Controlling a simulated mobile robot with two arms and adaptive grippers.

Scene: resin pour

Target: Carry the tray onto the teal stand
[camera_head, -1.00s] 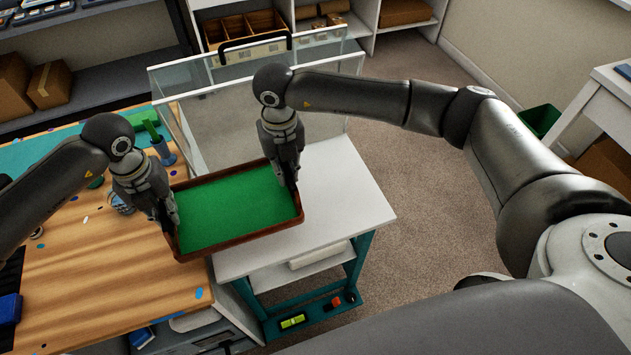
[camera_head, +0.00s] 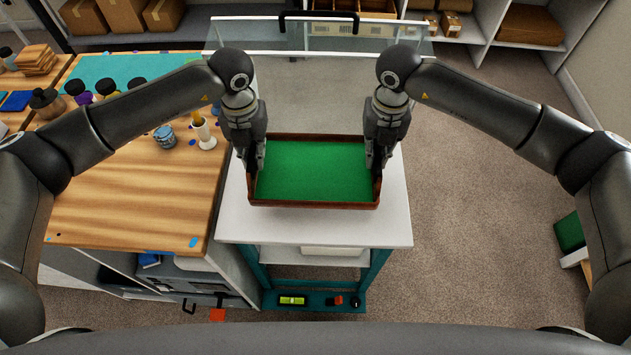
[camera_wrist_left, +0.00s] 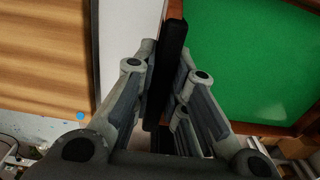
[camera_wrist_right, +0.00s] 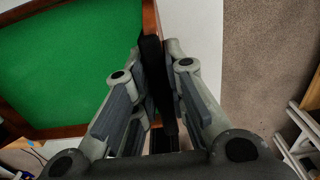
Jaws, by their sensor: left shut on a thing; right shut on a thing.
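The tray, with a green floor and a brown wooden rim (camera_head: 314,205), is level over the white top of the teal stand (camera_head: 300,228). I cannot tell whether it touches that top. My left gripper (camera_head: 252,170) is shut on the tray's left side; the left wrist view (camera_wrist_left: 160,90) shows a dark handle between its fingers. My right gripper (camera_head: 378,168) is shut on the tray's right side; the right wrist view (camera_wrist_right: 158,85) shows a dark handle between its fingers. The green floor also shows in both wrist views and is empty.
A wooden workbench (camera_head: 130,205) adjoins the stand at left, with a blue cup (camera_head: 165,137) and a white cup (camera_head: 205,135) near its right side. Carpeted floor (camera_head: 490,220) lies open at right.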

